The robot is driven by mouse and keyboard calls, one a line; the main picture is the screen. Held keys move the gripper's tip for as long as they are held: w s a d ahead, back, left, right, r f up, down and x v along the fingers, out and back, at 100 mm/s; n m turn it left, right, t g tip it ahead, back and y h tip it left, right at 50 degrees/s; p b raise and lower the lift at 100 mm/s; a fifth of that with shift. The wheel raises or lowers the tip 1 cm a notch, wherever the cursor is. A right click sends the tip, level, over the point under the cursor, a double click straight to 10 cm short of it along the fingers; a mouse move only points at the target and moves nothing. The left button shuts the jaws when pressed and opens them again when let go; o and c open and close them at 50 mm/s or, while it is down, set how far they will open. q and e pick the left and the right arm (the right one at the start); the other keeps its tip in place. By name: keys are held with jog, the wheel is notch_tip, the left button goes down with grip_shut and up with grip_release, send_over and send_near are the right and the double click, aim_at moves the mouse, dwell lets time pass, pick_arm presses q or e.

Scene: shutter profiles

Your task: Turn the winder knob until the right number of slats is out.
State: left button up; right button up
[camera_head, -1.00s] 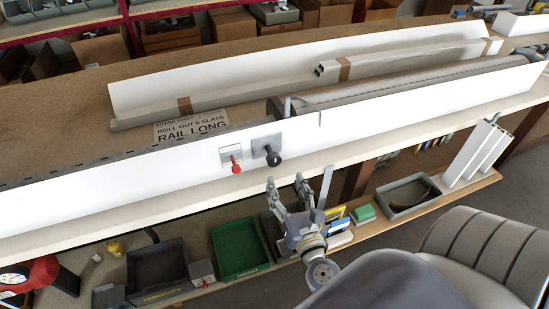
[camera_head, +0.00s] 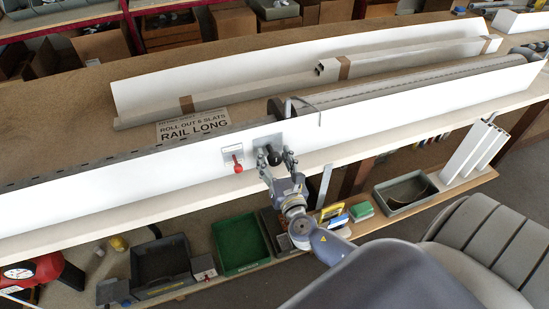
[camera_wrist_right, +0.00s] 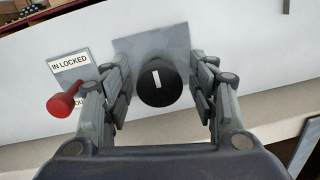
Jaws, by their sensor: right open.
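The black winder knob (camera_head: 274,158) sits on a grey plate on the white front panel (camera_head: 180,172). In the right wrist view the knob (camera_wrist_right: 158,83) faces me, with a white upright mark on its face. My right gripper (camera_head: 276,162) is open, with one finger on each side of the knob; in the wrist view its fingers (camera_wrist_right: 160,88) stand apart from the knob. A red-tipped lever (camera_head: 238,168) is left of the knob, beside a plate with a label reading "IN LOCKED" (camera_wrist_right: 69,62). A sign (camera_head: 194,124) reads "ROLL OUT 6 SLATS RAIL LONG". My left gripper is not in view.
A slatted roll (camera_head: 400,84) lies behind the panel. Below the bench, a lower shelf holds a green tray (camera_head: 241,244), dark bins (camera_head: 162,262) and a grey tray (camera_head: 405,193). The red lever is close to the left finger.

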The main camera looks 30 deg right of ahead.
jog(key=c, duration=1.1)
